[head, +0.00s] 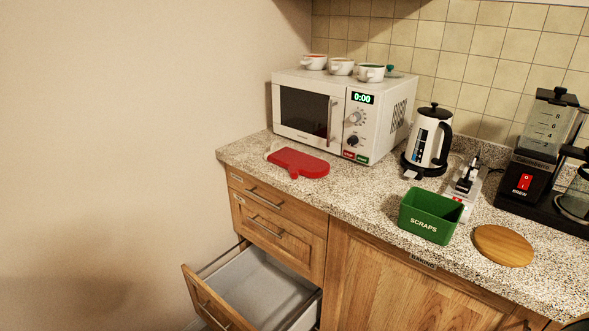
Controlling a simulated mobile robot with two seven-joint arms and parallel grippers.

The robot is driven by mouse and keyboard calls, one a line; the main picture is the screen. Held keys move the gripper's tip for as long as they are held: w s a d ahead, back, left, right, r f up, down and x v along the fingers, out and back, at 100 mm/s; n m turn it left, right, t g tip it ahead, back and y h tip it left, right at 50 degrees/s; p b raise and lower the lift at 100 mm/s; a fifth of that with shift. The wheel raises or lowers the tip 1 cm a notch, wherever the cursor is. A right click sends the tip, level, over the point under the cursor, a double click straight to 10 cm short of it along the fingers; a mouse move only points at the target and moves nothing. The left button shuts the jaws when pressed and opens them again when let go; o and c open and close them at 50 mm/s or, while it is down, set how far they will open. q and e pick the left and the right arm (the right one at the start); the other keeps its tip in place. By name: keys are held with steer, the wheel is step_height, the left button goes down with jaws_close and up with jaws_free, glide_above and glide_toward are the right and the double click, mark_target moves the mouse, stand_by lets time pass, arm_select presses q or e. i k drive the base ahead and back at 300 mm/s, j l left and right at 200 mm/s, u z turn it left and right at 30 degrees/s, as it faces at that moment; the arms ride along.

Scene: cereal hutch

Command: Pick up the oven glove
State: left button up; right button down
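A red oven glove (299,162) lies flat on the speckled countertop (345,198), in front of the microwave (340,114) and close to the counter's front edge. Its thumb part points toward the front edge. Nothing covers it. Neither of my grippers shows in the head view.
A lower drawer (262,285) stands pulled out below the counter, empty where I see inside. Right of the glove are a white kettle (429,138), a green scraps bin (430,215), a round wooden board (503,246) and a coffee maker (530,180). Bowls (342,66) sit on the microwave.

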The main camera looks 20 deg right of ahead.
mark_target(297, 163)
steer(key=z, duration=1.1)
steer(key=i+j+z, duration=0.1)
steer(key=j+z, duration=0.15)
steer(key=z, duration=0.15)
steer(key=i+j+z, duration=0.1)
steer(key=j+z, duration=0.5)
steer(key=z, duration=0.15)
